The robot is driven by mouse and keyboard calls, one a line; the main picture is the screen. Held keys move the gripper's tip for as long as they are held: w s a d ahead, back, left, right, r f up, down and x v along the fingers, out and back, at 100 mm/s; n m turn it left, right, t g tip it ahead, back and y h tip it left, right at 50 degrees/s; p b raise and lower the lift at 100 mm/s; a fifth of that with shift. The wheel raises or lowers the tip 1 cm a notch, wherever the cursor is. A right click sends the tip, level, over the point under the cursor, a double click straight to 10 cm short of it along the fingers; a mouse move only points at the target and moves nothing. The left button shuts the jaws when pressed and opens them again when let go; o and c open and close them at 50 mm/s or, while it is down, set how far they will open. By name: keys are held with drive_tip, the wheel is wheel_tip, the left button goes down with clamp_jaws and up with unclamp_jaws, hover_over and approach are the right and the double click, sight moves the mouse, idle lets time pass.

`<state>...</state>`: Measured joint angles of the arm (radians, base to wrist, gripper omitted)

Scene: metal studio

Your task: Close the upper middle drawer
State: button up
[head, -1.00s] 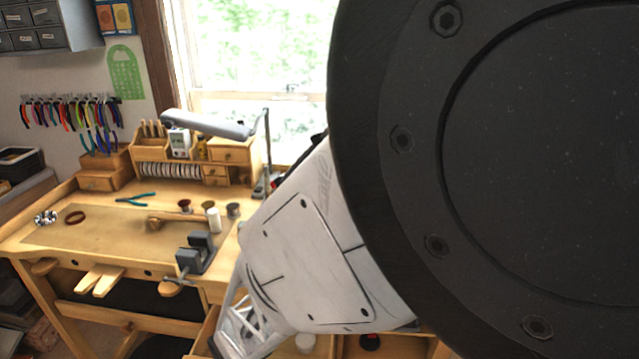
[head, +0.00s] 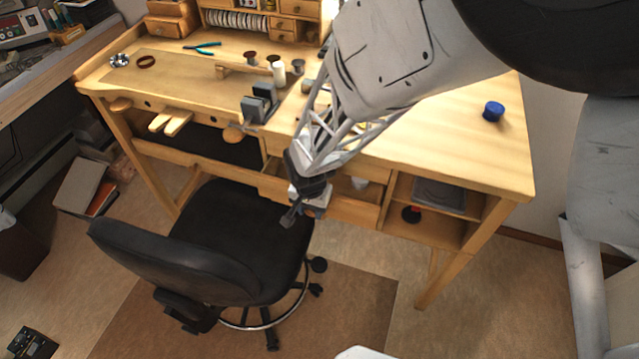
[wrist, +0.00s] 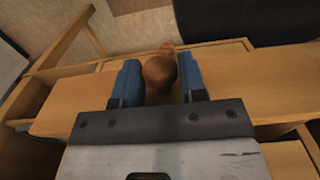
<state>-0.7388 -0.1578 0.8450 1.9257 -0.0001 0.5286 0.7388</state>
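The upper middle drawer (head: 352,211) is pulled out from under the workbench. Part of its inside shows in the head view, with a white round item in it. My gripper (head: 300,207) is at the drawer's front, left of that item. In the wrist view, my gripper (wrist: 163,82) has its two blue fingers apart, one on each side of a round brown wooden knob (wrist: 160,70). A narrow gap shows on the knob's right side; contact on the left cannot be told. My forearm hides part of the drawer.
The workbench top (head: 455,150) carries a blue round item (head: 493,111), a small vise (head: 260,103) and tools. A black chair (head: 215,245) stands close in front, left of my gripper. Open shelves (head: 440,225) are at the right.

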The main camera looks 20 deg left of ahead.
drive_tip(key=o, duration=0.3)
drive_tip(key=shift+o, duration=0.2)
drive_tip(key=shift+r, duration=0.15)
drive_tip(key=shift+r, duration=3.8)
